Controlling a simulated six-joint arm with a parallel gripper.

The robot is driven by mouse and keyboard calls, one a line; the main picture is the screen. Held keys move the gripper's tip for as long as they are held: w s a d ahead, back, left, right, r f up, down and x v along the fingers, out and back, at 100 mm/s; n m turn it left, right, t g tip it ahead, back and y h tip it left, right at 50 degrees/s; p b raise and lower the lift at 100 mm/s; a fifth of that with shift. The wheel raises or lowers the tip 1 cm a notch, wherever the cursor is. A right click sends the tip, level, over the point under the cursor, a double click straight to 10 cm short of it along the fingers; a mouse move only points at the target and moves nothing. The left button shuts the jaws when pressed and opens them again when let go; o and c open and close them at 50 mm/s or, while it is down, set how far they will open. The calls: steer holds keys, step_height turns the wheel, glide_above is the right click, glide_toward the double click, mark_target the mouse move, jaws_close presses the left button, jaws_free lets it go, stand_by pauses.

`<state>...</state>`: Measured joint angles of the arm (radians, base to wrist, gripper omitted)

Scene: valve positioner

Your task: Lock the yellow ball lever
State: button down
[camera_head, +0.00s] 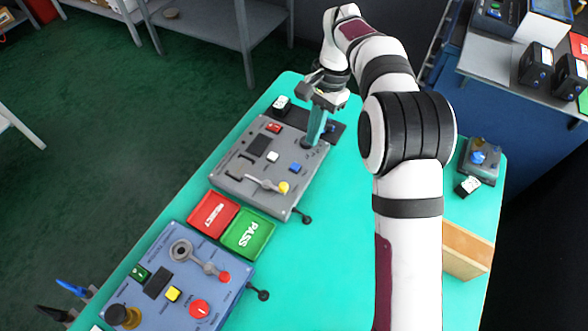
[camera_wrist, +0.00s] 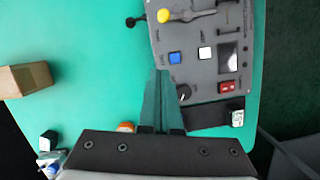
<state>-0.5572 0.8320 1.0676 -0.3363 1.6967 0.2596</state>
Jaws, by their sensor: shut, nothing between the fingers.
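The yellow ball (camera_head: 283,187) is on the end of a pale lever (camera_head: 262,184) on the near side of the grey panel (camera_head: 240,190). In the wrist view the yellow ball (camera_wrist: 163,15) is at the top edge, and its lever (camera_wrist: 200,13) runs to the right. My gripper (camera_head: 314,141) points down over the panel's far right corner, apart from the lever. Its teal fingers are shut with nothing between them, and in the wrist view the fingertips (camera_wrist: 160,72) point toward the panel. A dark knob (camera_wrist: 184,92) lies close beside them.
The panel also has a blue button (camera_head: 295,168), a white button (camera_head: 272,156) and a red switch (camera_head: 273,127). Red (camera_head: 214,214) and green (camera_head: 248,233) trays separate it from a blue panel (camera_head: 150,300).

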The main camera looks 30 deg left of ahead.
glide_toward(293, 187)
steer(key=f, duration=0.1)
steer(key=w+f, duration=0.1)
steer(key=f, duration=0.1)
steer(key=shift+w+d+f, duration=0.2)
steer(key=shift+w+f, duration=0.05)
steer(key=shift+w, duration=0.05)
steer(key=s, duration=0.2)
steer(key=shift+s+a, duration=0.3)
steer(key=shift+a, duration=0.1)
steer(key=shift+s+a, duration=0.15)
steer(key=shift+s, duration=0.5)
